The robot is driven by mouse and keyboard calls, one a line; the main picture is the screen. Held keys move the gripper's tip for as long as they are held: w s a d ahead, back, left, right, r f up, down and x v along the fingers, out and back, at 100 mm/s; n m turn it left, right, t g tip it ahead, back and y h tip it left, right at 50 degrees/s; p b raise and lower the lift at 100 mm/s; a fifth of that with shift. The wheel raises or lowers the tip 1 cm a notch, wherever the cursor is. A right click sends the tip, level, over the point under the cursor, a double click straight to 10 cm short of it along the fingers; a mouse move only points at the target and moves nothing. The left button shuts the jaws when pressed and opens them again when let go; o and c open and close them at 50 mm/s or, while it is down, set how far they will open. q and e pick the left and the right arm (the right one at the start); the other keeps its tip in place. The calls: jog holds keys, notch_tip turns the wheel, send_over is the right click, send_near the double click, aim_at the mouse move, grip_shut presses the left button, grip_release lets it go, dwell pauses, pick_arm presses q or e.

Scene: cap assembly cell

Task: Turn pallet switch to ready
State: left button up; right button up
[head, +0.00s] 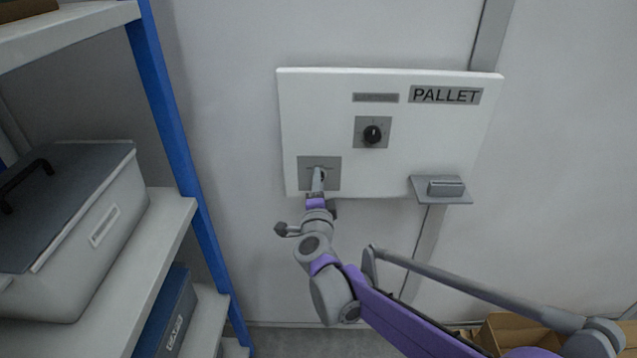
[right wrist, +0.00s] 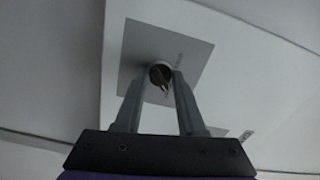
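A white panel (head: 430,140) marked PALLET is on the wall. A black knob (head: 372,134) sits on a grey plate near its middle. A second grey plate (head: 304,165) is at its lower left. My right gripper (head: 319,172) is at that lower plate and hides most of what is on it. In the right wrist view, a small round switch (right wrist: 160,72) with a narrow handle sits on the plate (right wrist: 190,50). My right gripper (right wrist: 163,80) has its fingers apart, one on each side of the switch; firm contact is not visible. My left gripper is not in view.
A small grey ledge (head: 425,190) with a block on it sticks out at the panel's lower right. A blue-posted shelf (head: 180,130) with a lidded grey bin (head: 75,250) stands at left. A cardboard box (head: 505,330) is at the lower right.

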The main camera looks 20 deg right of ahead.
jog(key=o, duration=0.4)
jog(key=v, duration=1.1)
jog(key=shift+r, duration=0.1)
jog(key=shift+w, duration=0.1)
